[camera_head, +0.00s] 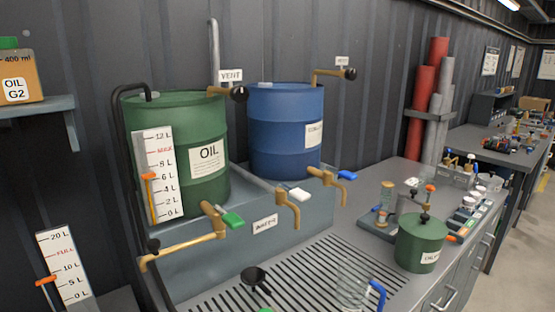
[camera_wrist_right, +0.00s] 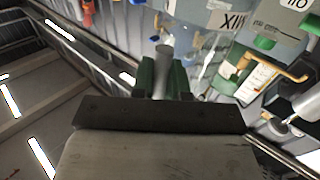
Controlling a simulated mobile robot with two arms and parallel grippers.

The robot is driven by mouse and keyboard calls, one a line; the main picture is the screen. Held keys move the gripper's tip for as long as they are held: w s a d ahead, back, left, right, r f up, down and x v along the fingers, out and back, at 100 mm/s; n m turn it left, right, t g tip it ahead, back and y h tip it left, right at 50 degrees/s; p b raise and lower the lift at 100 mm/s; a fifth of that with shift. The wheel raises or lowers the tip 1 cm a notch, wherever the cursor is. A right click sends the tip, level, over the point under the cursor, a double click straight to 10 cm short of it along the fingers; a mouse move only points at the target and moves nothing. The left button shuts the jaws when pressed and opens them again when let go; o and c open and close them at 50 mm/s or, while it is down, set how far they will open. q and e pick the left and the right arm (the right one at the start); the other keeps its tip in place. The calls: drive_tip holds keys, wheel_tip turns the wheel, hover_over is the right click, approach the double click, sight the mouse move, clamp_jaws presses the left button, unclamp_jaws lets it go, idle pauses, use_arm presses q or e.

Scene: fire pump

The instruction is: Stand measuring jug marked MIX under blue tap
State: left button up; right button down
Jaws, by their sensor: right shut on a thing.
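In the head view the blue-lever tap (camera_head: 325,176) sticks out below and right of the blue drum (camera_head: 284,140). A clear jug with a blue handle (camera_head: 377,294) stands below on the slotted bench at the bottom edge, and I see no mark on it. In the right wrist view my right gripper (camera_wrist_right: 163,72) has green fingers shut on a grey, handle-like part (camera_wrist_right: 165,58). My grippers do not show in the head view, and my left gripper is in neither view.
A green OIL drum (camera_head: 175,110) with a green-lever tap (camera_head: 222,219) stands left. A white-lever tap (camera_head: 290,198) is between. A black funnel-like thing (camera_head: 255,275) is on the slotted bench (camera_head: 310,262). A small green can (camera_head: 421,243) stands right.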

idle(0.5)
drive_tip(key=w+d+r, duration=0.4)
drive_tip(key=w+r, duration=0.1)
drive_tip(key=r, duration=0.2)
drive_tip(key=shift+w, duration=0.35)
drive_tip(key=shift+w+a+f, duration=1.3)
drive_tip(key=shift+w+f, duration=0.1)
drive_tip(key=shift+f, duration=0.35)
drive_tip(key=shift+w+a+f, duration=1.35)
drive_tip(key=shift+w+f, duration=0.1)
drive_tip(key=shift+f, duration=0.3)
drive_tip(key=shift+w+a+f, duration=1.3)
drive_tip(key=shift+w+f, duration=0.1)
drive_tip(key=shift+f, duration=0.35)
drive_tip(key=shift+f, duration=0.1)
